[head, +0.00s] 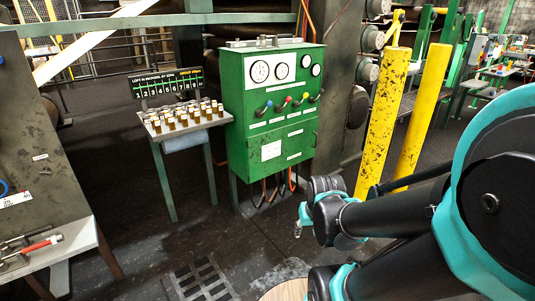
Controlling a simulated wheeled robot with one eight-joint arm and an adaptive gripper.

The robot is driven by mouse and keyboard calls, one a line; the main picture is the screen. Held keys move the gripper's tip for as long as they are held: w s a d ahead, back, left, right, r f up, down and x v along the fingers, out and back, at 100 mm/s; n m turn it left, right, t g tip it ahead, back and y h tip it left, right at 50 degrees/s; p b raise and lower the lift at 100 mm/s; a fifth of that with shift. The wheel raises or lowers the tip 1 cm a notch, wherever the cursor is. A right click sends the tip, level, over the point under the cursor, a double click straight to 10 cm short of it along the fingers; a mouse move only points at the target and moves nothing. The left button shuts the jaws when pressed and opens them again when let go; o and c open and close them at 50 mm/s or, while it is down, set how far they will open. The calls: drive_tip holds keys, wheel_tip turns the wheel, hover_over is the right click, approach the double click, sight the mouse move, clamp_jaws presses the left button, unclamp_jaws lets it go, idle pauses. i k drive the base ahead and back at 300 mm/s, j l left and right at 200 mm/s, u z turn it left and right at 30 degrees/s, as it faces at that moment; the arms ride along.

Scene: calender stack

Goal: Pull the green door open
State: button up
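A green cabinet (275,110) stands in the middle of the head view, with gauges and coloured levers on its upper front. Its lower front is a green door (279,150) with a white paper label (271,151) and a small dark handle near its right edge. The door looks shut. My arm comes in from the right, and its end, my gripper (299,229), is low, in front of and below the cabinet, apart from the door. The fingers are small and mostly hidden by the wrist, so their opening does not show.
Hoses hang below the cabinet. A bench (62,249) with a red-handled tool is at the left.

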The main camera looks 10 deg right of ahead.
sight(273, 152)
drive_tip(key=i+l, duration=0.4)
drive_tip(key=i+l+z, duration=0.15)
drive_tip(key=i+l, duration=0.25)
drive_tip(key=i, duration=0.15)
drive_tip(key=i+l, duration=0.35)
drive_tip(key=i, duration=0.15)
drive_tip(key=z, duration=0.05)
